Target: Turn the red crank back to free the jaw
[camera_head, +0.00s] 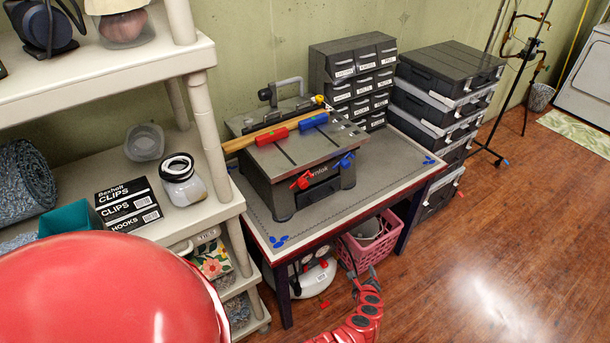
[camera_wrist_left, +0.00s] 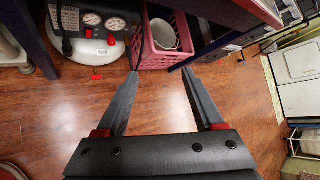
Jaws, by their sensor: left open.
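The red crank (camera_head: 302,181) is on the front of the dark grey bench vise (camera_head: 318,200), which stands on the worktable. A blue crank (camera_head: 345,160) is on the same front, to its right. On top lie a red block (camera_head: 271,136) and a blue block (camera_head: 313,121) beside a long wooden stick (camera_head: 240,143). Whether the jaw grips the stick I cannot tell. My left gripper (camera_wrist_left: 160,75) is open and empty, low in front of the table and below the crank, apart from it. In the head view its red arm shows at the bottom. My right gripper is not in view.
A pink basket (camera_wrist_left: 152,55) and an air compressor (camera_wrist_left: 95,25) stand under the table (camera_head: 395,165). A shelf (camera_head: 215,205) stands close on the left. Drawers (camera_head: 355,75) and stacked cases (camera_head: 445,85) are behind and right. The floor at right (camera_head: 510,230) is clear.

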